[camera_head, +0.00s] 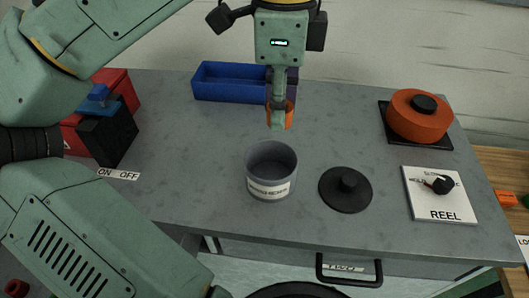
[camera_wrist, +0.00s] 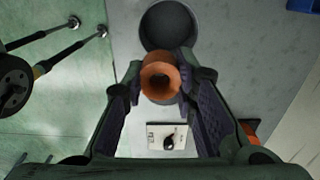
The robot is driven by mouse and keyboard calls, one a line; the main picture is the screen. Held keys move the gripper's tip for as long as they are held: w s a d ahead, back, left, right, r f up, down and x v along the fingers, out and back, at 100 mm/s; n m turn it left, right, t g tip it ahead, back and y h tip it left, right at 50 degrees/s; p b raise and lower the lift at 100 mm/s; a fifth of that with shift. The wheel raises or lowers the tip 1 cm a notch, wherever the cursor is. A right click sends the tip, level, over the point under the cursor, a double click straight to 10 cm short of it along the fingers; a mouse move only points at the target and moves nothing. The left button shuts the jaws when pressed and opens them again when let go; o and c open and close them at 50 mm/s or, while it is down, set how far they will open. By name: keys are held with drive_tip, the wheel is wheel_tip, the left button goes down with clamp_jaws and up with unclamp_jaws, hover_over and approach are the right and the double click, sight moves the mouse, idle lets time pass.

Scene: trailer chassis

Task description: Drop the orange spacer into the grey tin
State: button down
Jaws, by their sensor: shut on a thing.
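The grey tin (camera_head: 271,187) stands open on the grey bench top with a pale label on its front. Its round black lid (camera_head: 345,189) lies flat to its right. My gripper (camera_head: 279,122) hangs above and slightly behind the tin in the head view. It is shut on the orange spacer (camera_head: 289,115), which is partly hidden by the fingers there. In the wrist view the ring-shaped spacer (camera_wrist: 160,79) sits between the two fingers. Behind it shows a dark round shape (camera_wrist: 167,22) on the bench; I cannot tell whether it is the tin or the lid.
A blue bin (camera_head: 230,82) stands at the back, close behind my gripper. A red box with a black and blue block (camera_head: 107,135) is at the left. An orange reel (camera_head: 417,116) and a REEL switch plate (camera_head: 440,203) are at the right. The bench left of the tin is clear.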

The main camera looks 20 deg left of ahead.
wheel_tip(320, 180, down, 6)
drive_tip(key=b, duration=0.7)
drive_tip(key=c, duration=1.2)
unclamp_jaws()
drive_tip(key=shift+r, duration=0.15)
